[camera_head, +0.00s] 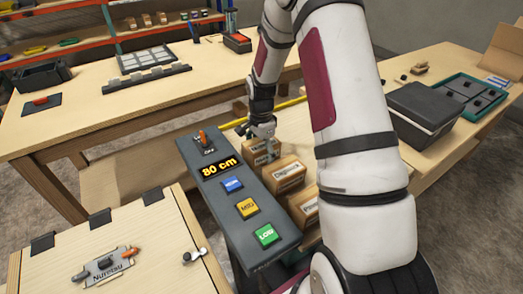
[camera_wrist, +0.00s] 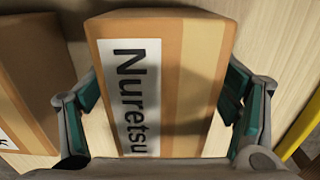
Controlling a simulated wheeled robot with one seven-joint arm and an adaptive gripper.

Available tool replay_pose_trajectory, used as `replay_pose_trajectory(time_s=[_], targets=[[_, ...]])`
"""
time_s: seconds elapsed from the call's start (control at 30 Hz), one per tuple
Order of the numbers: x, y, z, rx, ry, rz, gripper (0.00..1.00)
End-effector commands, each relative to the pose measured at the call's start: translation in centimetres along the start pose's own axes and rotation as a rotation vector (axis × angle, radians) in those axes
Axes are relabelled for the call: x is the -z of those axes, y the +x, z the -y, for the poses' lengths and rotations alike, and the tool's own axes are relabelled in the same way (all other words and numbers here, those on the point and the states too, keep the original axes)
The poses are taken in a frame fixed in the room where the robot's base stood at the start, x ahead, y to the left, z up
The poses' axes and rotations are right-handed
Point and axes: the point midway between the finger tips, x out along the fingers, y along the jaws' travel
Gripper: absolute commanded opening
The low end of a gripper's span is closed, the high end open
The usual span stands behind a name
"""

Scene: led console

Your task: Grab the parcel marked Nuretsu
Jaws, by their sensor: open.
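The parcel marked Nuretsu (camera_wrist: 185,90) is a brown cardboard box with a white label along its left side. In the wrist view it stands between the two green-padded fingers of my gripper (camera_wrist: 162,95), which are open, one on each side. A gap shows at the left finger; the right finger is close to the box, and I cannot tell if it touches. In the head view my gripper (camera_head: 262,130) is over the far end of the parcel row, where my arm and gripper partly hide the boxes.
Another parcel (camera_wrist: 22,90) stands left of it. Nearer parcels include one marked Digipack (camera_head: 290,174). A console (camera_head: 240,205) reading 80 cm, with blue, yellow and green buttons, stands left of the row. A plate marked Nuretsu (camera_head: 107,270) is on a wooden panel. A dark bin (camera_head: 425,110) stands right.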

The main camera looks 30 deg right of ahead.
Motion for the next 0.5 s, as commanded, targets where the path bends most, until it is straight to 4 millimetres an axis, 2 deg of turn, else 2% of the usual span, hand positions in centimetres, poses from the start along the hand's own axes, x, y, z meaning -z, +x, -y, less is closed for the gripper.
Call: replay_pose_trajectory(time_s=[0.2,0.4,0.47,0.5], targets=[[0.03,0.02,0.04,0.001,0.0,-0.001,0.82],[0.03,0.01,0.04,0.001,-0.001,-0.001,0.36],[0.03,0.01,0.04,0.001,-0.001,-0.001,0.23],[0.02,0.01,0.04,0.001,-0.001,-0.001,0.2]])
